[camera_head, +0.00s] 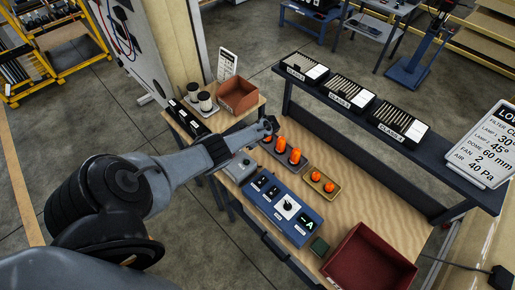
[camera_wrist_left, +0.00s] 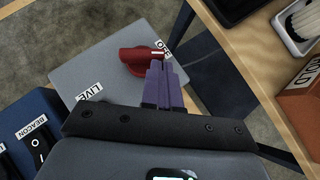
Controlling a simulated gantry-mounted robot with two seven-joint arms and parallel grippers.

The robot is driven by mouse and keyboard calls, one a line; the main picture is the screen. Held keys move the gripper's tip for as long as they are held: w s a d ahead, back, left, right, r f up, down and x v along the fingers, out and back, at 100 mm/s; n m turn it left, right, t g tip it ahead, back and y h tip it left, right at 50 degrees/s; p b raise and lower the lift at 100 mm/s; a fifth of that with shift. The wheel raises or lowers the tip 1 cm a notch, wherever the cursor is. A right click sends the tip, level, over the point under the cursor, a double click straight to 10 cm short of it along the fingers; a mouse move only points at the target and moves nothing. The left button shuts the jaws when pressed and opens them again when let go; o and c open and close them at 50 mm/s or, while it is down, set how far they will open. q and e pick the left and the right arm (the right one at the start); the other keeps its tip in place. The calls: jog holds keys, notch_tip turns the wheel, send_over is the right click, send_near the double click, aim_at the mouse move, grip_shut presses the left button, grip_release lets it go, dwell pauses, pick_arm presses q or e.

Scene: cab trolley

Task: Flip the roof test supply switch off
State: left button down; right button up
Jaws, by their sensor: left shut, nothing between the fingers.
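The roof test supply switch appears to be a grey box (camera_wrist_left: 100,65) with a red rotary knob (camera_wrist_left: 138,56) in the left wrist view. Labels read LIVE (camera_wrist_left: 90,91) and OFF (camera_wrist_left: 166,47). The knob's white-marked end lies on the OFF side. My left gripper (camera_wrist_left: 158,70) is shut, its purple fingers together and empty, close beside the knob's right end. I cannot tell whether they touch it. In the head view a grey box (camera_head: 239,169) sits beside my left arm; its knob is not clear and the fingers are hidden there. My right gripper is not in view.
A blue control panel (camera_head: 262,204) stands next to the grey box. Orange-capped parts (camera_head: 294,157) sit behind it. A red bin (camera_head: 365,262) is at the front right, a brown bin (camera_head: 238,97) at the back left. A dark shelf (camera_head: 440,165) runs along the bench's far side.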

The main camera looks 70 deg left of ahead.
pick_arm(q)
jog(key=shift+s+a+n+h, duration=0.15)
jog(key=shift+a+n+h, duration=0.15)
jog(key=shift+n+h, duration=0.3)
jog(key=shift+s+d+r, duration=0.1)
jog(key=shift+s+d+r+p, duration=0.1)
jog(key=shift+s+d+p, duration=0.15)
jog(key=shift+p, duration=0.4)
jog(key=shift+s+d, duration=0.1)
jog(key=shift+s, duration=0.05)
jog(key=shift+p, duration=0.3)
jog(key=shift+g, duration=0.3)
